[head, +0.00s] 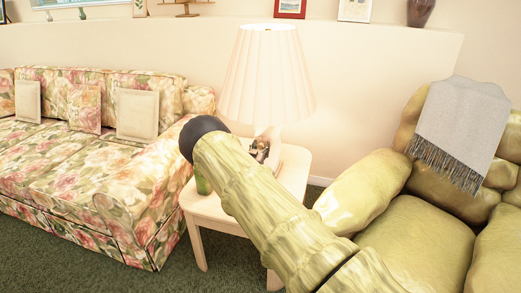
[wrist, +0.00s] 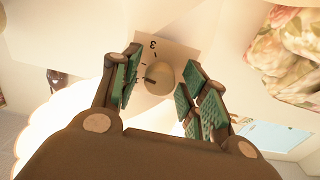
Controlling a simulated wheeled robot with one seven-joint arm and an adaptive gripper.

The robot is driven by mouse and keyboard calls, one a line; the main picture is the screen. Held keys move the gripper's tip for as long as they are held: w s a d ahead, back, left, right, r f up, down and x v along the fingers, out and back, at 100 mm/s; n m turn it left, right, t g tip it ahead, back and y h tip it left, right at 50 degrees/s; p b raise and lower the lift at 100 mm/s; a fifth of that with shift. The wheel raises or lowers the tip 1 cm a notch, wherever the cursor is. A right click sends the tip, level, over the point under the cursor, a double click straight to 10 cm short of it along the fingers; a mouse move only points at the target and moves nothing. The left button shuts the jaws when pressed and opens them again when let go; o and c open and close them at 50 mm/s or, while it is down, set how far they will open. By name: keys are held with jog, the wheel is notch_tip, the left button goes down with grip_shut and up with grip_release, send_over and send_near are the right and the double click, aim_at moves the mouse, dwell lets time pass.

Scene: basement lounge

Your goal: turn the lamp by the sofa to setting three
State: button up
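A lamp with a pleated cream shade (head: 266,75) stands lit on a pale side table (head: 212,207), right of the floral sofa (head: 90,160). My arm crosses in front of it and hides much of the base. In the wrist view a rounded beige knob (wrist: 160,79) sits on a tan dial plate (wrist: 178,53) with dark ticks and the figure 3 at its top. A dark line on the knob points left, away from the 3. My gripper (wrist: 161,62) is open, with green-padded fingers on either side of the knob; a gap shows at both sides.
A green armchair (head: 419,235) with a grey throw (head: 463,125) stands close on the right. A small green object (head: 203,182) is on the table's left side, partly hidden by my arm. Framed pictures (head: 290,8) stand on the ledge behind.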

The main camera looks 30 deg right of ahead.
jog(key=c, duration=0.7)
jog(key=shift+o, duration=0.2)
jog(key=m+b, duration=0.3)
jog(key=m, duration=0.1)
jog(key=shift+f+m, duration=0.15)
jog(key=shift+m, duration=0.15)
jog(key=m+b, duration=0.3)
jog(key=m, duration=0.2)
jog(key=shift+m, duration=0.3)
jog(key=o, duration=1)
